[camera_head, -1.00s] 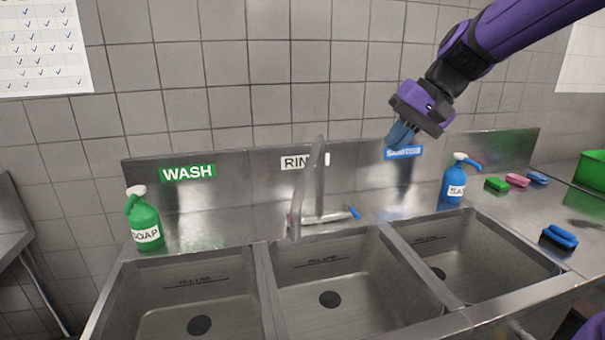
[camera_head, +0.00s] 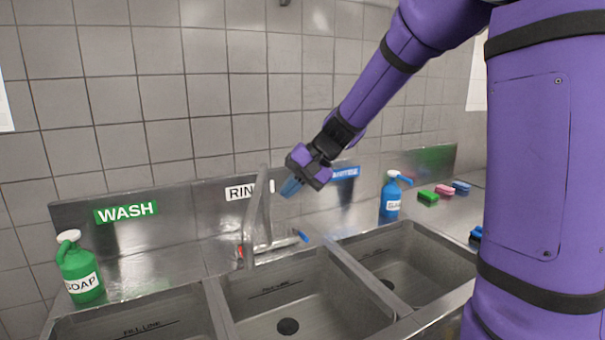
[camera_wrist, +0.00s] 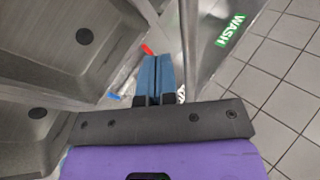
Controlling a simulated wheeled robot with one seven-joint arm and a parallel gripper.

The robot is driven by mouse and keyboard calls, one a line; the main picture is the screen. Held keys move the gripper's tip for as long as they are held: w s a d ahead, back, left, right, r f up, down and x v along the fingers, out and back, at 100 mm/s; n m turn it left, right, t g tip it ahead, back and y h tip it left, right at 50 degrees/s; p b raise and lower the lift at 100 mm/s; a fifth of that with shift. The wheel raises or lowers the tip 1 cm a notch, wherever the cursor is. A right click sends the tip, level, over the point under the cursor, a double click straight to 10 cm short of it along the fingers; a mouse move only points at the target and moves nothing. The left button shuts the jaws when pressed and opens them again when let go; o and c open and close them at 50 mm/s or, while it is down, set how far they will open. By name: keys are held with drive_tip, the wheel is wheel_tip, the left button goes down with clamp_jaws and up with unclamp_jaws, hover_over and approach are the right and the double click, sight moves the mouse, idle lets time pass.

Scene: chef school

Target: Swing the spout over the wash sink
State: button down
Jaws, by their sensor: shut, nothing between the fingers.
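The metal spout (camera_head: 258,215) rises behind the middle, rinse sink and arches forward, its outlet end over that sink's back edge. Its base has a blue-tipped lever (camera_head: 301,235) on the right and a red-tipped one on the left. The wash sink (camera_head: 150,325) is on the left, under the green WASH sign (camera_head: 126,212). My gripper (camera_head: 289,187) is shut and empty, to the right of the spout's upper part and apart from it in the head view. In the wrist view the blue fingers (camera_wrist: 162,72) are together, with the red tip (camera_wrist: 147,49) and blue tip (camera_wrist: 114,97) near them.
A green soap bottle (camera_head: 80,270) stands at the left of the wash sink. A blue sanitiser bottle (camera_head: 391,196) and several sponges (camera_head: 444,189) stand at the right. The tiled wall and steel backsplash (camera_head: 200,208) close off the back.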

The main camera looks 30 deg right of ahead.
sight(258, 202)
drive_tip(key=a, duration=0.1)
drive_tip(key=w+a+f, duration=0.1)
drive_tip(key=a, duration=0.1)
drive_tip(key=w+a, duration=0.1)
drive_tip(key=shift+a+f, duration=0.15)
drive_tip(key=shift+f, duration=0.2)
drive_tip(key=shift+w+a, duration=0.1)
drive_tip(key=shift+a, duration=0.35)
drive_tip(key=w+a+m+t+h, duration=0.1)
drive_tip(key=w+a+m, duration=0.1)
drive_tip(key=w+a, duration=0.8)
drive_tip(key=a, duration=0.4)
drive_tip(key=shift+r+m+t, duration=0.2)
drive_tip(key=shift+m+t, duration=0.2)
drive_tip(key=shift+w, duration=0.1)
drive_tip(key=shift+d, duration=0.1)
